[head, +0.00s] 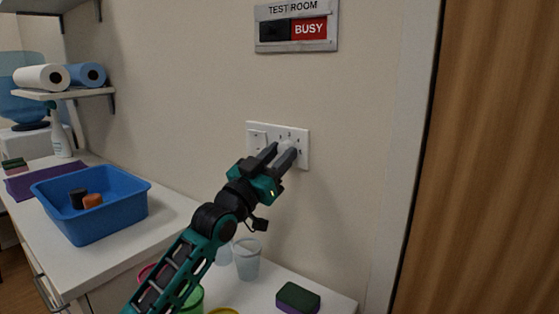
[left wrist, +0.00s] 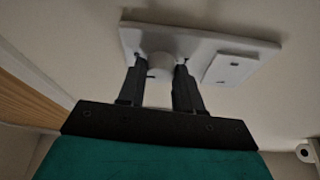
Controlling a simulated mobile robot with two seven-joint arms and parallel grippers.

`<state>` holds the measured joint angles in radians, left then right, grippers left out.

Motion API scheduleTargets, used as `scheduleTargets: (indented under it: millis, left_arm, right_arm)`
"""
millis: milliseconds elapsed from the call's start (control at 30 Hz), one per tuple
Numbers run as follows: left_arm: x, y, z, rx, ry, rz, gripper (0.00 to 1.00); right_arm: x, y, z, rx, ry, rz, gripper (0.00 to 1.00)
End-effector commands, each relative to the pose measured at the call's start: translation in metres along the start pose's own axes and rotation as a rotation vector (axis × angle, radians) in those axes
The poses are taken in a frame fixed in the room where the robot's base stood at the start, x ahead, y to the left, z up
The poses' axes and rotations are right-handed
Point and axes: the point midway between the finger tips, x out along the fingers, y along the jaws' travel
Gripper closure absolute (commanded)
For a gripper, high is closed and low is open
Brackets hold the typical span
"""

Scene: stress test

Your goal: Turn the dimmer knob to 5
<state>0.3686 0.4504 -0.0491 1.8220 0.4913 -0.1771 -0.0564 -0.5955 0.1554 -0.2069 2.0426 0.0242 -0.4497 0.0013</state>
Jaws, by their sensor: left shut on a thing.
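The white wall plate (head: 303,159) is on the beige wall, with a rocker switch (head: 257,138) at its left and small dial marks around the knob at its right. The white dimmer knob (head: 289,146) is partly hidden by my left gripper (head: 283,155). In the left wrist view, the knob (left wrist: 160,64) sits between the two dark fingers of my left gripper (left wrist: 161,72), which is shut on it. The wall plate (left wrist: 200,43) shows behind them. I cannot read which mark the knob points to. My right gripper is not in view.
A counter below holds a blue bin (head: 110,222) with dark and orange items, a clear cup (head: 247,262) and a green-topped sponge (head: 298,297). A sign reading "TEST ROOM" and "BUSY" (head: 297,27) hangs above the plate. A wooden door (head: 490,160) is at the right.

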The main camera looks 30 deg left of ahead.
Motion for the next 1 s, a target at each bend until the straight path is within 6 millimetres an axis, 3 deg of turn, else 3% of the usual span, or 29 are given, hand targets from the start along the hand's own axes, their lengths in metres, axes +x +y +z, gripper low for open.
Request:
scheduleTargets:
  millis: [400, 1000]
  left_arm:
    - [0.0009, -0.0029, -0.0018, 0.22, 0.0, 0.089, 0.96]
    - [0.0008, -0.0029, -0.0016, 0.264, 0.002, 0.107, 0.96]
  right_arm:
    - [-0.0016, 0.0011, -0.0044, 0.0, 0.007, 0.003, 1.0]
    - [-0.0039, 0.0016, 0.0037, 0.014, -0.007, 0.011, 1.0]
